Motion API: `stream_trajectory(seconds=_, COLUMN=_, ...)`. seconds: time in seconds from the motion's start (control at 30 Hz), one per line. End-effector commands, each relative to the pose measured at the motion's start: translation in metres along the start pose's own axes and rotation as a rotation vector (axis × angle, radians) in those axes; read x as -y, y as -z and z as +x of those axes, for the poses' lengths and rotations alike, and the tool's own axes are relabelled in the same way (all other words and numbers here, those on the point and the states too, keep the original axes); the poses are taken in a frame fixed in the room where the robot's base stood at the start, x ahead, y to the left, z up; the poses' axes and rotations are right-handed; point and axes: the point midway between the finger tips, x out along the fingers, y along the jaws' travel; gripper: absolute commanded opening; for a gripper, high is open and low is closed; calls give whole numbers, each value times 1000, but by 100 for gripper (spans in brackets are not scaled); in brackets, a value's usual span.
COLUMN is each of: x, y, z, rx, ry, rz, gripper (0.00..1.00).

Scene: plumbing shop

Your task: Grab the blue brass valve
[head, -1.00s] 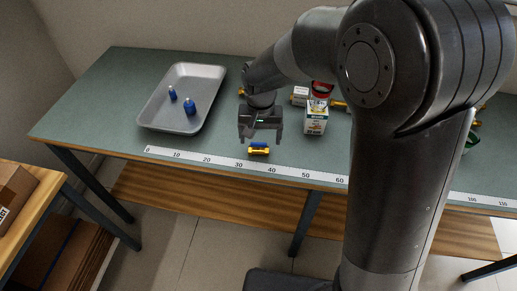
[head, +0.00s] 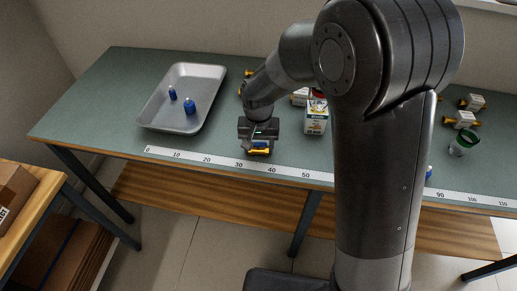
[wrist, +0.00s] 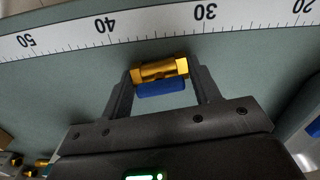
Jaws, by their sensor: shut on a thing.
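The blue brass valve (head: 259,151) is a short brass body with a blue handle. It is at the front of the green table, just behind the white ruler strip. My gripper (head: 258,150) is down at the table around it. In the wrist view the valve (wrist: 160,72) lies crosswise between the two fingertips of my gripper (wrist: 161,77), near the 30 to 40 marks. The fingers are shut on its brass ends, with the blue handle on the palm side. I cannot tell whether it touches the table.
A grey tray (head: 207,80) with two blue-topped items stands at the left. A small carton (head: 316,118) is close behind and right of my gripper. The ruler (head: 208,160) runs along the front edge.

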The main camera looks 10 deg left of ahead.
Motion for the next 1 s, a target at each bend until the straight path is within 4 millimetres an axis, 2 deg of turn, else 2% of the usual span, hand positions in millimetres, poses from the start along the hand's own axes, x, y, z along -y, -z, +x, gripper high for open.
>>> stream_trajectory(seconds=0.03, x=0, y=0, z=0, rx=0, ry=0, rz=0, gripper=47)
stream_trajectory(seconds=0.27, x=0, y=0, z=0, rx=-1, ry=0, rz=0, gripper=29)
stream_trajectory(seconds=0.57, x=0, y=0, z=-3, rx=-1, ry=1, rz=0, gripper=29)
stream_trajectory(seconds=0.73, x=0, y=1, z=-19, rx=-4, ry=2, rz=0, gripper=29)
stream_trajectory(seconds=0.87, x=0, y=1, z=-44, rx=-5, ry=2, rz=0, gripper=29)
stream_trajectory(seconds=1.0, x=-33, y=-5, z=-61, rx=-4, ry=1, rz=6, gripper=29)
